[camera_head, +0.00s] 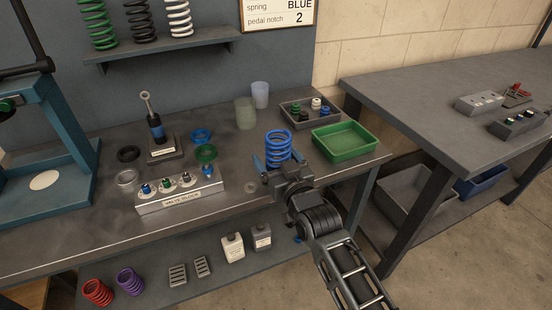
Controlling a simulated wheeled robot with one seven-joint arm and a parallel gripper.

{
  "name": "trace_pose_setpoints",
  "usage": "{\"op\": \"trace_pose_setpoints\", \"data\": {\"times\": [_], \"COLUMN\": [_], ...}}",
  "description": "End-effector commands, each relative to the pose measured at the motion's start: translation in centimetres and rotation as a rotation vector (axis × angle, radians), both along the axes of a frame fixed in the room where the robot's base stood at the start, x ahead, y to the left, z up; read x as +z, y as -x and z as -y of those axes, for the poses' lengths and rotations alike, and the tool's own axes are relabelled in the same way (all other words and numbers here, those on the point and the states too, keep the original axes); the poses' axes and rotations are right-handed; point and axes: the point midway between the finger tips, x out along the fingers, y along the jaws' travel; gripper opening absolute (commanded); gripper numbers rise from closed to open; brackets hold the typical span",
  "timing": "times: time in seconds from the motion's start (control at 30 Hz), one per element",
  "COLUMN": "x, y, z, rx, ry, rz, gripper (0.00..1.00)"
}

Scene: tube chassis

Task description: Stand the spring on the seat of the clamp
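A blue coil spring (278,146) stands upright between the fingers of my gripper (278,164), over the right part of the workbench. The fingers appear closed around its lower coils. I cannot tell whether its bottom touches the bench. A blue frame (70,130) at the far left looks like the clamp. Its seat appears to be the pale round disc (44,180) on its base, which is bare. The top of the frame is cut off by the picture edge. My gripper is far to the right of it.
Between them stand a labelled block (180,194) with small fittings, a damper (155,122) on a stand, and loose rings (206,153). A green tray (344,139), a grey tray (302,121) and two cups (245,112) lie behind my gripper. A spring shelf (160,47) overhangs the back.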

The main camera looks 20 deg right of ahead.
Motion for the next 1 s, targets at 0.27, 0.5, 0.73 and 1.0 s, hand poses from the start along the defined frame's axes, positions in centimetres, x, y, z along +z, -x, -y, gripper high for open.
{"op": "trace_pose_setpoints", "data": {"times": [0.27, 0.5, 0.73, 1.0], "x": [0.6, 0.8, 0.3, 0.6], "y": [0.0, 2.0, 6.1, 10.6], "z": [0.0, 0.0, 0.1, 0.1], "rx": [0.0, 0.0, -0.001, -0.001], "ry": [0.0, 0.003, 0.002, 0.0], "rz": [0.0, -0.002, 0.0, 0.0], "gripper": [0.87, 0.87, 0.87, 0.87]}}
